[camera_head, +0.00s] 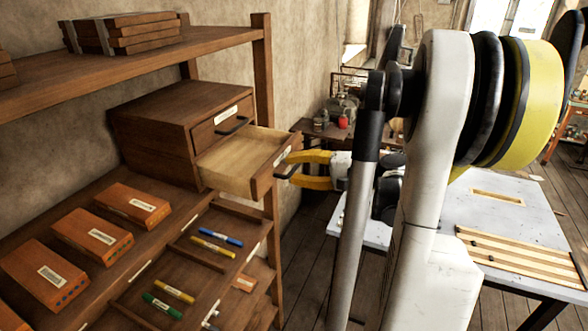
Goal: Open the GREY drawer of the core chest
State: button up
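The wooden core chest (150,128) stands on the bench at the left, with two drawers one above the other. Its upper drawer (206,133) is closed, with a pale label and a dark handle. Its lower drawer (238,160) is pulled well out to the right and looks empty. I cannot read the labels to tell which is GREY. My gripper (287,168) has yellow fingers with dark tips at the lower drawer's front, around its dark handle. The fingers look spaced apart, but the dark tips blend with the handle, so I cannot tell whether they grip it.
A shelf (150,58) with stacked wooden pieces runs above. Below the chest lie wooden boxes (132,204) and a tray (185,262) with several coloured markers. A shelf post (263,90) stands close behind the open drawer. A pale table (480,215) is at the right.

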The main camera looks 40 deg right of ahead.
grip_shut()
jog(key=shift+s+d+f+b, duration=0.1)
jog(key=shift+s+d+b, duration=0.3)
jog(key=shift+s, duration=0.6)
grip_release()
jog(key=v, duration=1.2)
